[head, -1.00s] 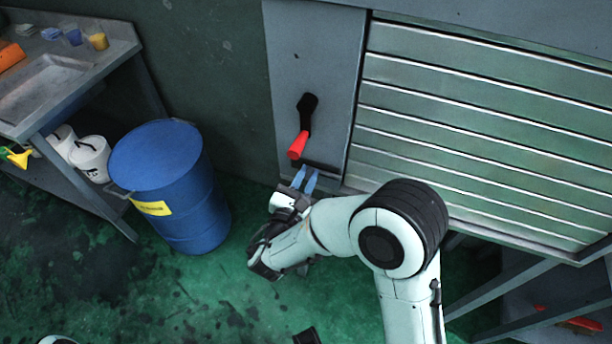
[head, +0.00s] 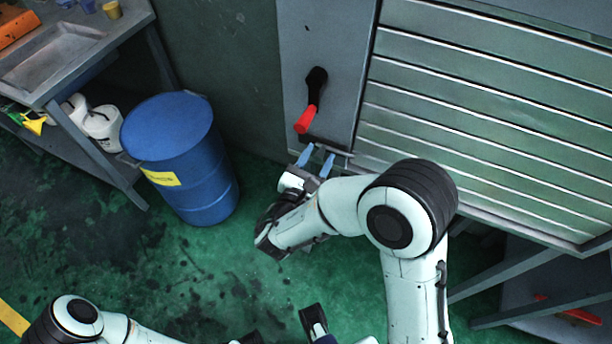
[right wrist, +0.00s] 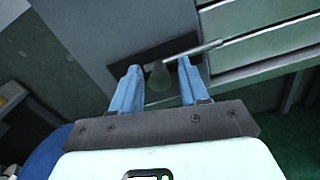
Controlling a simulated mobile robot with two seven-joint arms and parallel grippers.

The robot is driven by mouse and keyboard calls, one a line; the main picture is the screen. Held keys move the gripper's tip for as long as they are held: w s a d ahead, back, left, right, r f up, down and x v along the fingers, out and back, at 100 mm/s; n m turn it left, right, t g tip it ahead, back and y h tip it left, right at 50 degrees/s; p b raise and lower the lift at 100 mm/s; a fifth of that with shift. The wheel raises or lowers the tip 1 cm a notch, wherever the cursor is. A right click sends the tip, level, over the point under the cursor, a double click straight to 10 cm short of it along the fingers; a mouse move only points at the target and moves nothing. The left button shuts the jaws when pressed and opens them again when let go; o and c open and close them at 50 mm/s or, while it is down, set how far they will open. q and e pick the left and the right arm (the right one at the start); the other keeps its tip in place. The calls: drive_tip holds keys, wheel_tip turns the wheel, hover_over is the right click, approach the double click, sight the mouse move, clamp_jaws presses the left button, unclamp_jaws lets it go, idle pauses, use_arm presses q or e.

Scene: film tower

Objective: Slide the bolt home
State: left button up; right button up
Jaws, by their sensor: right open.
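The bolt shows in the right wrist view as a thin metal rod (right wrist: 207,47) running right from a dark plate (right wrist: 150,54) toward the slatted shutter. A pale rounded knob (right wrist: 159,76) hangs below the plate. My right gripper (right wrist: 157,88) is open, its blue fingers on either side of the knob in that view. I cannot tell whether they touch it. In the head view the right gripper (head: 317,160) is just below the dark plate (head: 325,144).
A black lever with a red grip (head: 307,119) hangs on the grey panel (head: 325,40), just above the right gripper. The slatted shutter (head: 480,110) is to the right. A blue drum (head: 180,150) stands left, beside a bench (head: 85,65). Green floor is free between.

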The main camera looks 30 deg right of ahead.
drive_tip(key=v, duration=1.2)
drive_tip(key=shift+s+a, duration=0.15)
drive_tip(key=shift+s, duration=0.05)
